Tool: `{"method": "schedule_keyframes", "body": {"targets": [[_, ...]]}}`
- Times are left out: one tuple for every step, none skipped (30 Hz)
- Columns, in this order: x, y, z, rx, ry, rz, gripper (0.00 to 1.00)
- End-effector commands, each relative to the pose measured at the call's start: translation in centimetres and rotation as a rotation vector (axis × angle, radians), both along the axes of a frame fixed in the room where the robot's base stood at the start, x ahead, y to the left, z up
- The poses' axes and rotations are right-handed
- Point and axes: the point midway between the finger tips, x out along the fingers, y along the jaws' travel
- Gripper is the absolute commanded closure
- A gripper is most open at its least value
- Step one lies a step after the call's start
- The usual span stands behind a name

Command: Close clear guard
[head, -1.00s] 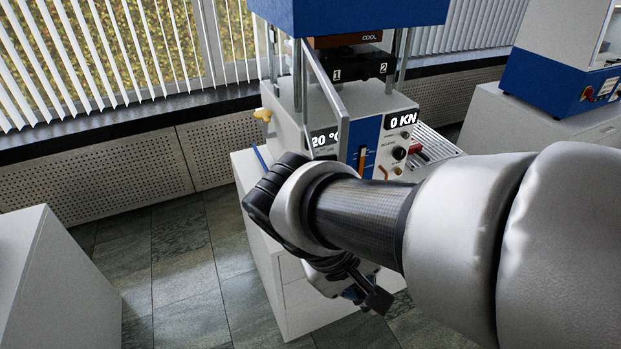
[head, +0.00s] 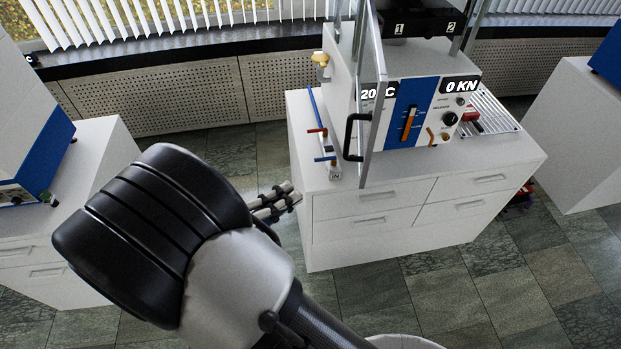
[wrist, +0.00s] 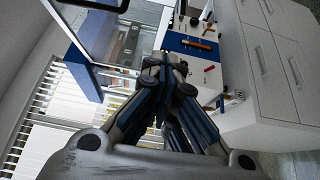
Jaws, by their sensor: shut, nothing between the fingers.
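The clear guard (head: 372,95) is a transparent pane in a grey metal frame on the front left of the press. In the head view it stands open, swung out toward me. Its black handle (head: 352,137) is on the left side of the pane. My gripper (head: 292,196) is left of and below the handle, apart from it, mostly hidden behind my wrist. In the wrist view my gripper (wrist: 168,63) has its fingers together and empty. A framed pane, seemingly the guard, shows at the upper left there.
The press (head: 425,105) stands on a white drawer cabinet (head: 400,205). Small red- and blue-handled valves (head: 320,145) sit at the cabinet's left edge, near my gripper. Another cabinet (head: 100,150) with a blue-and-white machine stands at left. Tiled floor between is free.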

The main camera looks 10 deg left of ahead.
Motion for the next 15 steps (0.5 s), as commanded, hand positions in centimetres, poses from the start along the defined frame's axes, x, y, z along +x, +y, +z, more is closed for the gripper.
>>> {"method": "schedule_keyframes", "body": {"targets": [[0.6, -0.7, 0.0, 0.0, 0.001, -0.005, 1.0], [1.0, -1.2, -0.1, 0.001, 0.002, -0.007, 1.0], [1.6, -1.7, -0.1, 0.001, 0.002, -0.006, 1.0], [2.0, -2.2, 0.0, 0.001, 0.002, -0.008, 1.0], [2.5, -2.6, 0.0, 0.001, 0.002, -0.008, 1.0], [3.1, -3.3, -0.1, 0.001, 0.004, -0.009, 1.0], [3.6, -3.7, -0.1, 0.001, 0.004, -0.008, 1.0], [4.1, -4.2, -0.1, 0.001, 0.004, -0.009, 1.0], [4.7, -4.8, -0.1, 0.0, 0.004, -0.009, 1.0], [5.2, -5.3, -0.1, 0.0, 0.004, -0.009, 1.0], [5.6, -5.7, -0.1, 0.0, 0.004, -0.009, 1.0], [6.2, -6.2, -0.1, 0.001, 0.004, -0.009, 1.0], [6.6, -6.6, -0.1, 0.001, 0.004, -0.008, 1.0], [6.4, -7.2, 0.0, 0.0, 0.004, -0.007, 1.0], [6.4, -7.8, 0.0, -0.001, 0.005, -0.006, 1.0]]}}
